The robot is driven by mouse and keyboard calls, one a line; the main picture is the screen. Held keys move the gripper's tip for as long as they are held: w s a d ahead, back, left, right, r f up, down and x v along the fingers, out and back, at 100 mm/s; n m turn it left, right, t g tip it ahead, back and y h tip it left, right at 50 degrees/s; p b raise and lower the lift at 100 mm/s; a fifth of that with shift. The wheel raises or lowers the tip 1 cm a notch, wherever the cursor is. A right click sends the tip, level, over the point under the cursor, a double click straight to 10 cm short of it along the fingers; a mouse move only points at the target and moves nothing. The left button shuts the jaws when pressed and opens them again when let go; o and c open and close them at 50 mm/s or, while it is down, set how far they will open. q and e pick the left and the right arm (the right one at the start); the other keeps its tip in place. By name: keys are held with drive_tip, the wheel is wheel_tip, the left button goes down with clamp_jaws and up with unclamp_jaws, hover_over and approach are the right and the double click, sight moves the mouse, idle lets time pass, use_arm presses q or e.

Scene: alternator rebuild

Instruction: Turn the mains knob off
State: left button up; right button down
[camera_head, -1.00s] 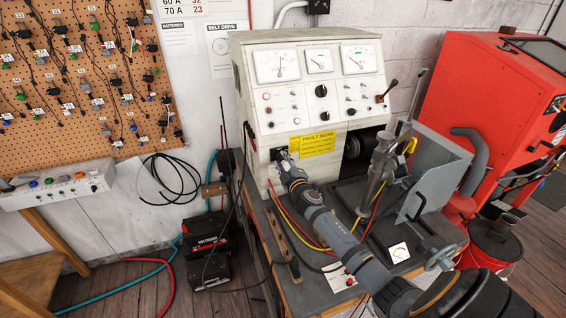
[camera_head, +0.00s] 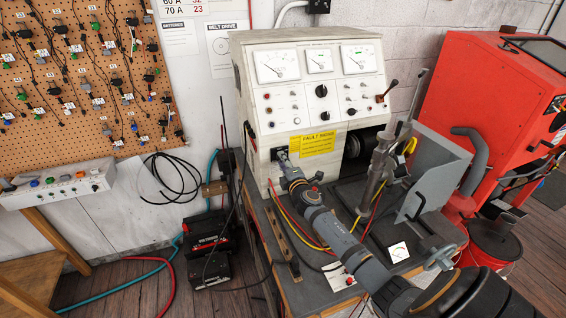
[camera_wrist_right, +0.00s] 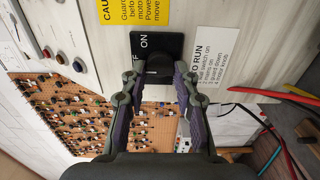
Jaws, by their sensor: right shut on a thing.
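The mains knob (camera_wrist_right: 159,68) is a dark knob on a black plate (camera_wrist_right: 170,44) low on the front of the pale test bench (camera_head: 247,120). The plate carries the word ON and part of another word, its start hidden. My right gripper (camera_wrist_right: 165,80) is shut on the knob, one finger on each side. Which way the knob points is hard to tell. My left gripper is not in view.
Red and yellow cables (camera_head: 292,222) run beside my right arm. A clamp stand (camera_head: 378,165) and a grey guard (camera_head: 440,178) stand on the bench's right. A red machine (camera_head: 490,100) is at the far right. Black boxes (camera_head: 208,265) sit on the floor left.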

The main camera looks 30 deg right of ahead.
idle(0.3)
drive_tip(key=c, duration=1)
unclamp_jaws()
drive_tip(key=v, duration=1.2)
drive_tip(key=shift+f, duration=0.15)
